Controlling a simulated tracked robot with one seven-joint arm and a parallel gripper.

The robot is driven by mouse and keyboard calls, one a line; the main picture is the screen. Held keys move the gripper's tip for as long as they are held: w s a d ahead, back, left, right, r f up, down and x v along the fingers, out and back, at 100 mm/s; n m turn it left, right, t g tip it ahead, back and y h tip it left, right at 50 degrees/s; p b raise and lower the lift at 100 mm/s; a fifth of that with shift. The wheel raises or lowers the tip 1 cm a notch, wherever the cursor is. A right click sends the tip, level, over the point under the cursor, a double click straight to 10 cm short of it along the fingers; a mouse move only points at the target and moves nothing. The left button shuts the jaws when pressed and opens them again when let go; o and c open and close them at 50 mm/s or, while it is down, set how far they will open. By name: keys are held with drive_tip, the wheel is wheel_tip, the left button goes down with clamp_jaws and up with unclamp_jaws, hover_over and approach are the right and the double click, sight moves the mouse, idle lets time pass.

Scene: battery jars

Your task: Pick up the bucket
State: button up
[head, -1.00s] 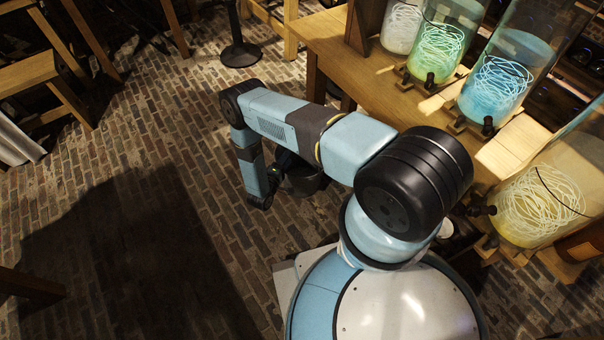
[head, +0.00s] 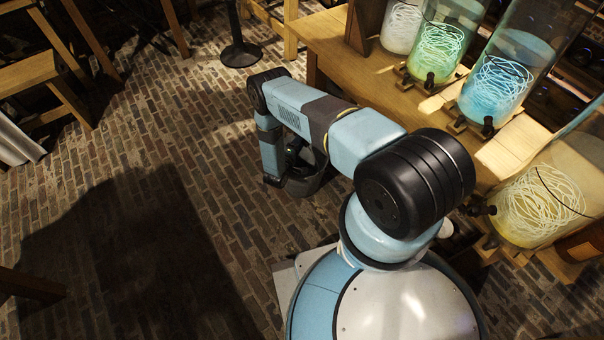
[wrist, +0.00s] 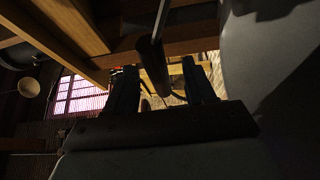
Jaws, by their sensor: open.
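The dark bucket (head: 308,184) stands on the brick floor in the head view, below the wooden table. My arm covers much of it, and my gripper is at its near left side there, with the jaws hidden. In the wrist view my gripper (wrist: 161,72) is open, with its two dark fingers apart. A dark rod-like grip (wrist: 153,62) shows between and beyond the fingers. It looks like the bucket's handle, but the picture is too dark to be sure. I cannot tell whether the fingers touch it.
A wooden table (head: 332,52) on the right carries several large glass jars with taps, such as a blue jar (head: 497,88) and a yellow jar (head: 537,208). A black stand foot (head: 240,55) is on the floor behind. Open brick floor lies to the left.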

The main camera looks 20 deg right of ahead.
drive_tip(key=shift+x, duration=0.95)
drive_tip(key=shift+c, duration=0.4)
clamp_jaws()
drive_tip(key=shift+s, duration=0.1)
